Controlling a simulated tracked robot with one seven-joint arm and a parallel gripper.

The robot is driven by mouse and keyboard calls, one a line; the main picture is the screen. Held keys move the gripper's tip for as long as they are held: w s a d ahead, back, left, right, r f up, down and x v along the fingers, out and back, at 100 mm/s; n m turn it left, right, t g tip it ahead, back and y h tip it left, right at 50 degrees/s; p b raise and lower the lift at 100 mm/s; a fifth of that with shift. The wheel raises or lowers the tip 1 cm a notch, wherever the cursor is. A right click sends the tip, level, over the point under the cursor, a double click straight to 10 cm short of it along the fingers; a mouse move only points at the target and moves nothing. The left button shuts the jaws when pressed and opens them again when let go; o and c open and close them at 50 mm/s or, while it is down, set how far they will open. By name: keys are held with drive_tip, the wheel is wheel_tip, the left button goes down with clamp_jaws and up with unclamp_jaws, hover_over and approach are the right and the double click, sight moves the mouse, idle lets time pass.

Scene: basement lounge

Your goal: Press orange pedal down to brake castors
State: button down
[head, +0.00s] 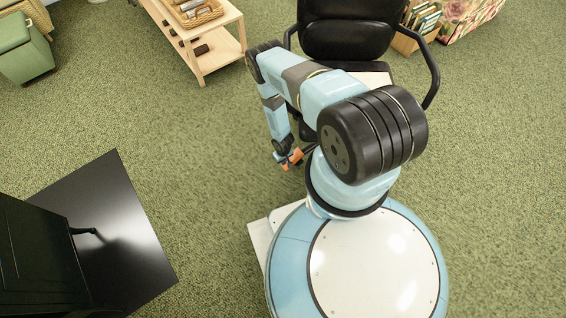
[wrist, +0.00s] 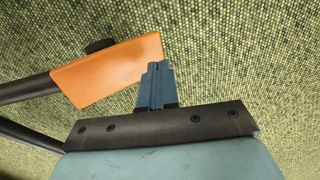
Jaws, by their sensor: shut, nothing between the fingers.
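The orange pedal (wrist: 108,70) is a flat, tilted plate in the wrist view, left of my fingers. My gripper (wrist: 158,68) is shut and empty, its blue fingertips close beside the pedal's right end. I cannot tell whether they touch it. A dark round part (wrist: 100,46), perhaps a castor, shows behind the pedal. In the head view, orange (head: 296,155) shows around my lowered gripper (head: 287,160), near the black chair (head: 348,40). My arm hides much of the chair's base and the pedal's surroundings.
Dark bars (wrist: 25,91) run in from the left in the wrist view. A wooden shelf table (head: 205,50) with a basket stands at the upper left. A black cabinet (head: 35,260) on a dark mat (head: 125,230) is at the lower left. Green carpet between them is clear.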

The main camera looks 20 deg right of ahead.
drive_tip(key=shift+r, duration=0.2)
drive_tip(key=s+a+r, duration=0.1)
drive_tip(key=a+r, duration=0.4)
drive_tip(key=r, duration=0.3)
drive_tip(key=shift+r, duration=0.15)
drive_tip(key=shift+d, duration=0.1)
idle(0.6)
